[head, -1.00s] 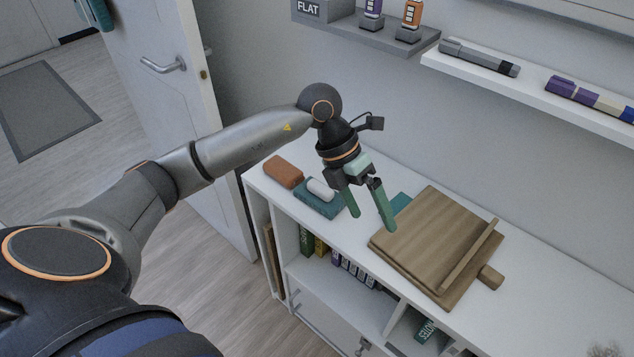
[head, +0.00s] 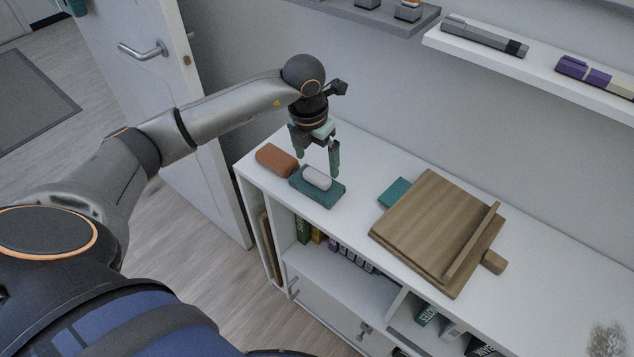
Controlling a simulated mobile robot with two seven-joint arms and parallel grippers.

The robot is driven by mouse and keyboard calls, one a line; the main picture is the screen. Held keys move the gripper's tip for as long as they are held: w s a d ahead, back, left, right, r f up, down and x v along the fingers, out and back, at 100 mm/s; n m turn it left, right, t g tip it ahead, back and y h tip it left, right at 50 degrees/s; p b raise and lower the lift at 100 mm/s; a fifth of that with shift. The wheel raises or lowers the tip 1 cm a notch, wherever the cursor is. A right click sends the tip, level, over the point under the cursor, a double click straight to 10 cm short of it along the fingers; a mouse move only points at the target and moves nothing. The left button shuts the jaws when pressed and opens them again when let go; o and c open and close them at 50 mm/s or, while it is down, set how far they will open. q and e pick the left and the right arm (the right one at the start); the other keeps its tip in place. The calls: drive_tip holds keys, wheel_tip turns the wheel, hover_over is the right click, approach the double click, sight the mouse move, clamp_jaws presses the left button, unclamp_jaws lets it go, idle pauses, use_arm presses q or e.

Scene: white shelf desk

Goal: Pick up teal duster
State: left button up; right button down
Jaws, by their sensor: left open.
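A teal slab (head: 328,196) with a white rounded piece (head: 317,177) on top lies near the left end of the white desk top; it looks like the teal duster. A second teal block (head: 396,193) lies against the left side of the wooden stand, partly hidden by it. My left gripper (head: 317,163) is open and empty, pointing down. Its fingers appear just above and behind the teal slab with the white piece; I cannot tell the exact height. My right gripper is out of view.
An orange-brown block (head: 276,159) lies close left of the teal slab. A wooden stand (head: 425,225) fills the middle of the desk top (head: 560,290). A wall shelf (head: 540,75) with pens runs above.

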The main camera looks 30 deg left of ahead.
sight(316, 175)
use_arm(q)
drive_tip(key=f, duration=0.5)
drive_tip(key=shift+w+a, duration=0.15)
drive_tip(key=shift+w, duration=0.05)
drive_tip(key=shift+c, duration=0.2)
drive_tip(key=c, duration=1.1)
